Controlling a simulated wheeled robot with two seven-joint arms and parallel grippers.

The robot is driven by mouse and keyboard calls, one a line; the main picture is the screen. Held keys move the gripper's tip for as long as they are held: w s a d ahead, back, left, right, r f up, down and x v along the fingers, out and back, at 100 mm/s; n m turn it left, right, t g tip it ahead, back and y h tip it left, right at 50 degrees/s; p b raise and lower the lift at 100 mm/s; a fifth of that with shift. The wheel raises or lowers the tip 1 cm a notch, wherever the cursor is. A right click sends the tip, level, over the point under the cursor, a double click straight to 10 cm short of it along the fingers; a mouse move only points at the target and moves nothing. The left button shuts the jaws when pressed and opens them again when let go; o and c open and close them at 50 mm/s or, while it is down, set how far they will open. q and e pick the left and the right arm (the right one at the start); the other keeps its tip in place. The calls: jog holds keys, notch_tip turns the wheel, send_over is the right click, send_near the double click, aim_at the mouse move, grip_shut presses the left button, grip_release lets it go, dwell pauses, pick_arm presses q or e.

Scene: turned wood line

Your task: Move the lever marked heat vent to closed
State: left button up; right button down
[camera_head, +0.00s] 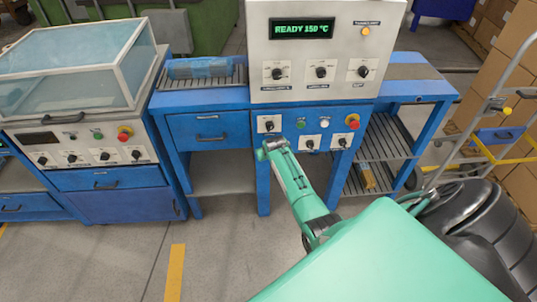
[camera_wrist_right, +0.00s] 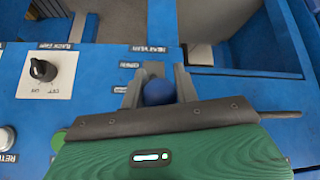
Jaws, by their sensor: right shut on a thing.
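The lever's round blue knob (camera_wrist_right: 158,92) is between the two fingers of my right gripper (camera_wrist_right: 158,88) in the right wrist view. The gripper is shut on it. Small labels (camera_wrist_right: 130,65) stand upside down on the blue panel beside the fingers; the lever's shaft and exact setting are hidden. In the head view my right gripper (camera_head: 273,147) is against the blue panel front below a dial, and it hides the lever there. My left gripper is not in view.
A black dial on a white plate (camera_wrist_right: 40,73) is near the gripper in the wrist view. In the head view a green button (camera_head: 301,124) and a red emergency knob (camera_head: 352,121) are to the right. The display unit (camera_head: 322,60) stands above. A blue drawer (camera_head: 208,130) is to the left.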

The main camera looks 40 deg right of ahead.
jog(key=c, duration=1.1)
grip_release()
jog(key=shift+w+d+r, duration=0.1)
jog(key=shift+r, duration=0.2)
jog(key=shift+c, duration=0.2)
jog(key=shift+o, duration=0.4)
jog(key=shift+f, duration=0.1)
jog(key=v, duration=1.4)
jog(key=shift+p, duration=0.35)
